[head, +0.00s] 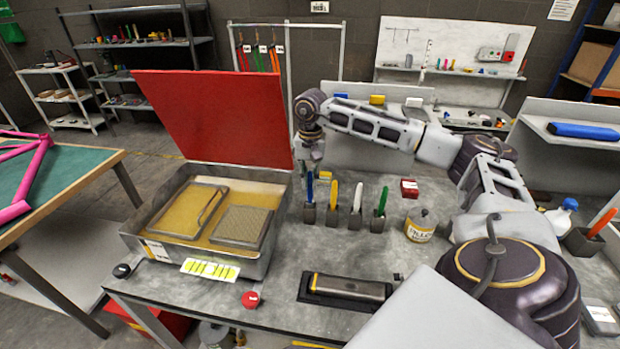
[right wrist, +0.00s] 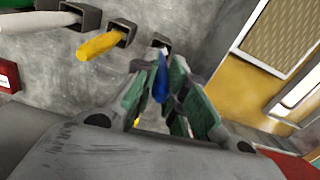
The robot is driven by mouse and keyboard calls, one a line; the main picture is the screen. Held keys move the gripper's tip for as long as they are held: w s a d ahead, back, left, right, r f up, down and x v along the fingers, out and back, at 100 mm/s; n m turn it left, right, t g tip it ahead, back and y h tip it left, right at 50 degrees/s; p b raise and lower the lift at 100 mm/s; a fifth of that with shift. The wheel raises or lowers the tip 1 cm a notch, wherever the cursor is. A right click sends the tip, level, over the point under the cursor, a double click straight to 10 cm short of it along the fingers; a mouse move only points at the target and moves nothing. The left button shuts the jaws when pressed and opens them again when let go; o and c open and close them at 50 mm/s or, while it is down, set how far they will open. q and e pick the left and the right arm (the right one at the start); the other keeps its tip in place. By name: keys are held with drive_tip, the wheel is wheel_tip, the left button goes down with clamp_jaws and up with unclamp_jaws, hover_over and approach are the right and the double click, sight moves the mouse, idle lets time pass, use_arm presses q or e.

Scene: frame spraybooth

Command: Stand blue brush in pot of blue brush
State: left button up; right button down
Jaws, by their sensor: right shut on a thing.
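My right gripper (head: 312,165) is shut on the blue brush (head: 309,188) and points down above the row of pots. The brush is close to upright, with its lower end at the mouth of the leftmost dark pot (head: 309,214). In the right wrist view, the blue brush (right wrist: 160,80) is between the green-padded fingers (right wrist: 160,90), and its pale end meets the opening of the pot (right wrist: 148,42). How deep it sits is hard to tell. My left gripper is not in view.
The yellow brush (head: 333,194), white brush (head: 357,196) and green brush (head: 382,200) stand in pots to the right. An open case with a red lid (head: 215,115) is close on the left. A labelled jar (head: 420,228) and a dark block (head: 346,288) are also on the bench.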

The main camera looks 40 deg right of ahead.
drive_tip(key=shift+f+b, duration=0.3)
drive_tip(key=shift+f, duration=0.2)
idle(0.4)
drive_tip(key=c, duration=1.4)
unclamp_jaws()
drive_tip(key=shift+w+d+r, duration=0.1)
drive_tip(key=shift+d+r, duration=0.05)
drive_tip(key=shift+r, duration=5.85)
drive_tip(key=shift+r, duration=0.1)
wheel_tip(320, 180, up, 9)
drive_tip(key=p, duration=0.9)
drive_tip(key=shift+r+p, duration=0.4)
drive_tip(key=shift+p, duration=0.15)
